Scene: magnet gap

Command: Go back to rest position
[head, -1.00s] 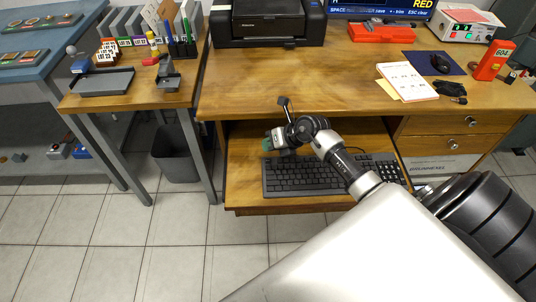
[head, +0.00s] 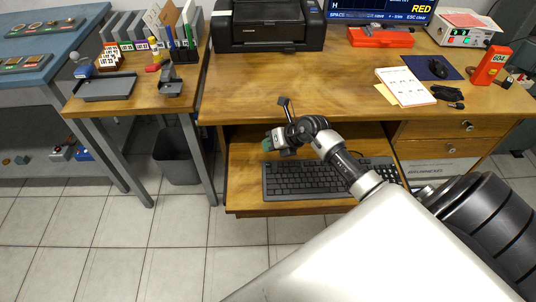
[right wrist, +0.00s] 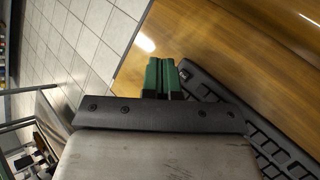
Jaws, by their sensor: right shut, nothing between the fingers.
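My right gripper (head: 268,145) is over the pulled-out keyboard tray (head: 243,180), just above the left end of the black keyboard (head: 300,180). Its green fingertips (right wrist: 160,78) are shut together with nothing between them in the right wrist view. The keyboard (right wrist: 225,115) lies to the right of the fingers there, and I cannot tell how far below them it is. My right arm reaches in from the lower right of the head view. My left gripper is not in view.
The wooden desk (head: 300,90) holds a black printer (head: 268,25), a red tool case (head: 380,38), papers (head: 406,86) and an orange device (head: 490,65). A side table with trays (head: 105,86) stands left. A dark bin (head: 178,157) is under it. Floor in front is clear.

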